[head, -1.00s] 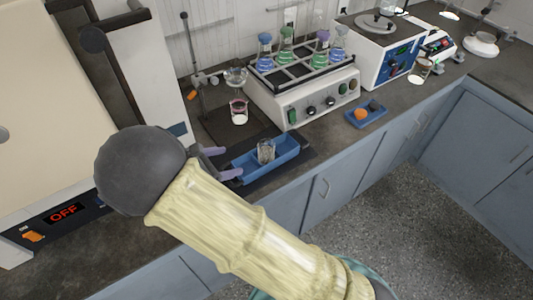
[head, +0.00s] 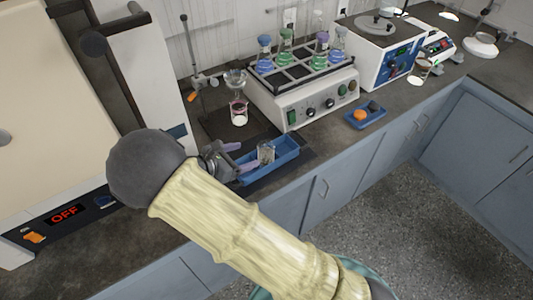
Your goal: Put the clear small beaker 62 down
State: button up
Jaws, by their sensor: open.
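A small clear beaker (head: 265,151) stands in a blue tray (head: 286,156) on the dark bench mat, tilted a little. My gripper (head: 236,157) is at the left end of the tray, its light purple fingers pointing toward the beaker. The fingers are apart, and I see nothing held between them. Whether a fingertip touches the beaker I cannot tell. My forearm hides the bench in front.
A beaker with pink contents (head: 239,112) stands under a clamp stand (head: 193,75) behind the tray. A shaker with several flasks (head: 305,95) is behind to the right. A small blue tray (head: 365,115) holds an orange object. The bench front edge is close.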

aim_at(271, 146)
jog(key=x, duration=0.4)
jog(key=shift+w+d+f, duration=0.1)
jog(key=shift+w, duration=0.1)
jog(key=shift+s, duration=0.1)
jog(key=shift+s, duration=0.1)
jog(key=shift+w+d+p, duration=0.25)
jog(key=shift+d+p, duration=0.05)
jog(key=shift+d, duration=0.1)
jog(key=x, duration=0.3)
jog(key=shift+w+d+r, duration=0.15)
jog(key=shift+d+r, duration=0.1)
jog(key=shift+d, duration=0.15)
jog(key=shift+w+d+f, duration=0.15)
jog(key=shift+w+d, duration=0.05)
